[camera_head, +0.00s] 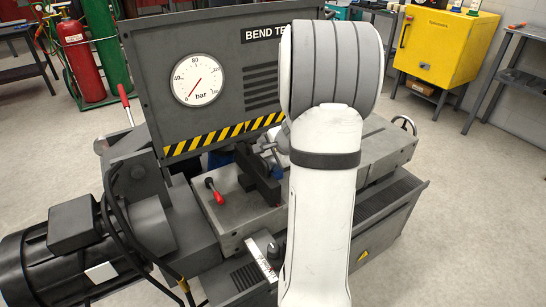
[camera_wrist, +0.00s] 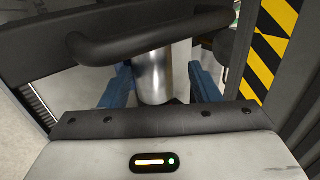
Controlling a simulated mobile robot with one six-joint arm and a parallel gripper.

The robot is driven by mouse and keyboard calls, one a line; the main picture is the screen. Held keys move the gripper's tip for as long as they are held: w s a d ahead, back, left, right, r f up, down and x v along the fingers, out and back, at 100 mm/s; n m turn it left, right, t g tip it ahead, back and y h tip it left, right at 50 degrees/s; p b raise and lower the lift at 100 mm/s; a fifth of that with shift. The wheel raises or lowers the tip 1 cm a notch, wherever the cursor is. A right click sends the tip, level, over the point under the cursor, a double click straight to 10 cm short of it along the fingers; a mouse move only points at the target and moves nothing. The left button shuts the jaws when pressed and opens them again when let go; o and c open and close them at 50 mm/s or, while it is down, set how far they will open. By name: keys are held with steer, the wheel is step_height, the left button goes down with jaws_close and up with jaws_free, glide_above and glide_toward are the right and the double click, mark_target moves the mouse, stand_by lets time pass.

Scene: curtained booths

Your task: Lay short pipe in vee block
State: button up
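In the wrist view a shiny metal cylinder (camera_wrist: 152,78), which looks like the short pipe, stands between the two blue fingers of my gripper (camera_wrist: 160,68). The left finger is close to the cylinder. A gap shows between the cylinder and the right finger, so the gripper looks open around it. A dark curved bar crosses in front of the cylinder's upper part.
The bend tester panel (camera_head: 222,80) with its gauge rises behind the bed. A black motor (camera_head: 60,255) is at the left. A yellow cabinet (camera_head: 440,45) stands at the back right, with open floor before it.

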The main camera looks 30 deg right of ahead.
steer(key=shift+o, duration=0.5)
steer(key=o, duration=0.5)
steer(key=shift+c, duration=0.2)
steer(key=p+v, duration=0.3)
steer(key=v, duration=0.5)
steer(key=s+a+r+n+g+y+p, duration=0.2)
steer(key=s+a+r+n+p, duration=0.2)
steer(key=a+r+n+p, duration=0.75)
steer(key=s+a+r+n+g+h+p, duration=0.1)
steer(key=s+a+r+n+g+p, duration=0.1)
steer(key=s+a+r+n+p, duration=0.4)
steer(key=s+a+r+n, duration=0.1)
steer(key=s+a+r, duration=0.4)
steer(key=s+a, duration=0.2)
steer(key=shift+s+r+g+h, duration=0.25)
steer(key=shift+s+g+h, duration=0.05)
steer(key=shift+s, duration=0.2)
